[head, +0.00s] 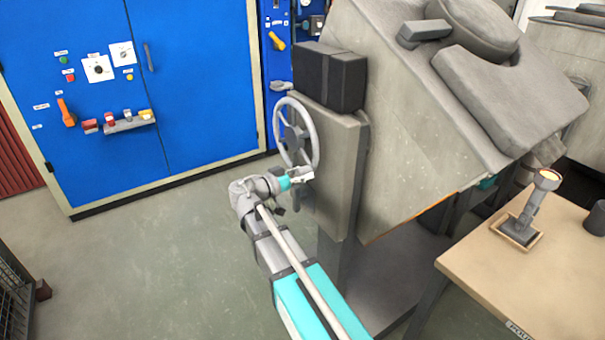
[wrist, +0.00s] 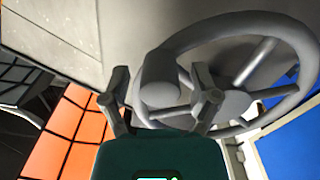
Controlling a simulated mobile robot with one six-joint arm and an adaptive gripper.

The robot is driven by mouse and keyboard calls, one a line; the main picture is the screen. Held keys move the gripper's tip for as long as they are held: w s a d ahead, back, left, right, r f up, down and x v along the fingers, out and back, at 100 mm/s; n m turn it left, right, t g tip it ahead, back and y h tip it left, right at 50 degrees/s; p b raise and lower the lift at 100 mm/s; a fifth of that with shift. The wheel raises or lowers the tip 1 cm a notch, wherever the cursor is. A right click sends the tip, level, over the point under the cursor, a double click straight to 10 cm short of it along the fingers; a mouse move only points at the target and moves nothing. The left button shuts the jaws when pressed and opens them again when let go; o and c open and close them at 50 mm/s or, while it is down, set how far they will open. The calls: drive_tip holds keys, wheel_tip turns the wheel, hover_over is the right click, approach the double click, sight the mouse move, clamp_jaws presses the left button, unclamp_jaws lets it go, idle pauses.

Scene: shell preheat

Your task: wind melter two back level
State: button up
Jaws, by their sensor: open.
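The melter (head: 415,150) is a big grey body, tilted, with its lid end high and its slanted face sloping down to the right. A grey spoked handwheel (head: 312,128) is mounted on its side housing; it also shows large in the wrist view (wrist: 290,38). My gripper (head: 301,174) is at the wheel's lower rim. In the wrist view its two open fingers (wrist: 161,80) stand on either side of the wheel's round handle knob (wrist: 158,88). I cannot tell whether they touch it. No number label on the melter is readable.
A blue cabinet (head: 190,60) with switches and knobs stands behind at left. A dark box (head: 330,75) sits above the wheel.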

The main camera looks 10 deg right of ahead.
drive_tip(key=shift+c, duration=0.3)
clamp_jaws()
drive_tip(key=shift+d+r, duration=0.2)
drive_tip(key=shift+d, duration=0.05)
